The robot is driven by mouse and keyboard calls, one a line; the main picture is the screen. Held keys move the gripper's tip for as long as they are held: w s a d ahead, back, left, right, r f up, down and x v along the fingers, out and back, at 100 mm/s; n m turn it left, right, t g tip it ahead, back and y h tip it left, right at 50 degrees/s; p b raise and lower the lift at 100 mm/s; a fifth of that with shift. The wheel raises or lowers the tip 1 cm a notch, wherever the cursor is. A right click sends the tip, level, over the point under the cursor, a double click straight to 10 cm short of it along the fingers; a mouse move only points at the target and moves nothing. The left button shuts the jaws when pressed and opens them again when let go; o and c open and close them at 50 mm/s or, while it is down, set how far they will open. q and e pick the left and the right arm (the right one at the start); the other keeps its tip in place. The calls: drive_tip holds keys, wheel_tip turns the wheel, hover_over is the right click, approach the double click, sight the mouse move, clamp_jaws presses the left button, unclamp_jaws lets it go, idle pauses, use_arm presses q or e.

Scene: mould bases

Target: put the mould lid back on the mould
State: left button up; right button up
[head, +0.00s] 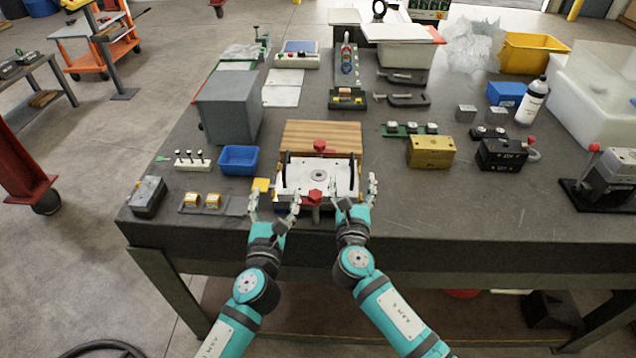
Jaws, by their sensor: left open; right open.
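The mould (300,182) sits near the table's front edge, in front of a wooden board. A pale flat plate with a round grey centre shows on top, with a dark curved handle on its left and right sides. Red knobs show at its back and front. I cannot tell from this view whether this plate is the lid or how it is seated. My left gripper (275,198) is open and empty at the mould's front left corner. My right gripper (353,184) is open and empty at its front right corner. Contact with the mould cannot be made out.
A wooden board (322,134) lies behind the mould. A blue bin (239,160) and a grey box (228,104) stand left. A yellow block (430,151) and a black block (502,154) stand right. The table's front right (470,210) is clear.

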drive_tip(key=shift+s+a, duration=0.15)
drive_tip(key=shift+s, duration=0.9)
drive_tip(key=shift+s+a, duration=0.1)
drive_tip(key=shift+s, duration=0.95)
use_arm(q)
drive_tip(key=o, duration=0.6)
wheel_tip(320, 180, up, 7)
drive_tip(key=p, duration=0.7)
use_arm(e)
wheel_tip(320, 180, up, 8)
drive_tip(key=shift+f, duration=0.25)
drive_tip(key=shift+o, duration=0.2)
drive_tip(key=o, duration=0.6)
